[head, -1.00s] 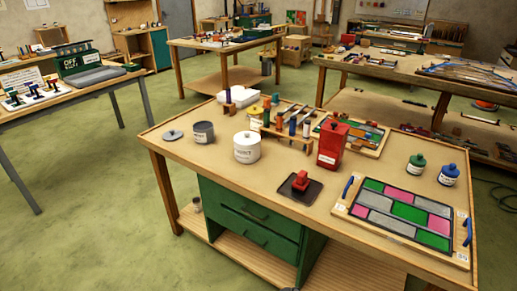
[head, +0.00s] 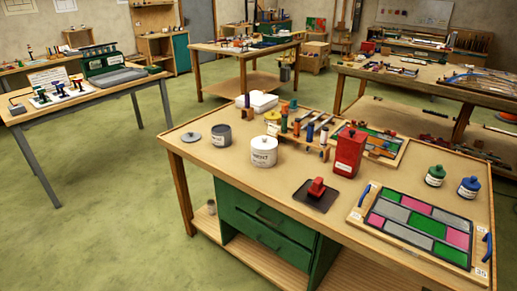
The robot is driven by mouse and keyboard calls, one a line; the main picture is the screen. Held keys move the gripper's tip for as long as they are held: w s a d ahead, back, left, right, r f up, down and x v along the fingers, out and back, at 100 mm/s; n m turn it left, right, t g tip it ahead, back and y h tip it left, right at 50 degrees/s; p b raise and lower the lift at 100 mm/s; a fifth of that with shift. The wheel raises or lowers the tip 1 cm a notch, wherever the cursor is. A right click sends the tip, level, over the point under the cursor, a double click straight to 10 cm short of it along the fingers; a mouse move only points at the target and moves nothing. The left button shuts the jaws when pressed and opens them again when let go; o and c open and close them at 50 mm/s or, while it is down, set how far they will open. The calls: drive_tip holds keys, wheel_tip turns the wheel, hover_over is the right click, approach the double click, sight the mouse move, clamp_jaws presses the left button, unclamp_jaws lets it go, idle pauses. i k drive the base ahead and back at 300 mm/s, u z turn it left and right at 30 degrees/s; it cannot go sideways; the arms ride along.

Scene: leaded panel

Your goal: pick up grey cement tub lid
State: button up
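The grey lid (head: 191,137) lies flat near the back left corner of the nearest workbench, a round disc with a small knob on top. The open grey tub (head: 221,134) stands just to its right, apart from it, with a label on its front. A larger white tub (head: 264,151) with a lid and a label reading "CEMENT" stands further right. My gripper is not in view.
The workbench (head: 230,172) also holds a red canister (head: 348,153), a dark tray (head: 316,195) with a red item, a rack of coloured tools (head: 303,138) and a coloured glass panel (head: 418,224). Green floor left of the bench is clear.

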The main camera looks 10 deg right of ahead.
sight(192, 137)
drive_tip(key=i, duration=0.85)
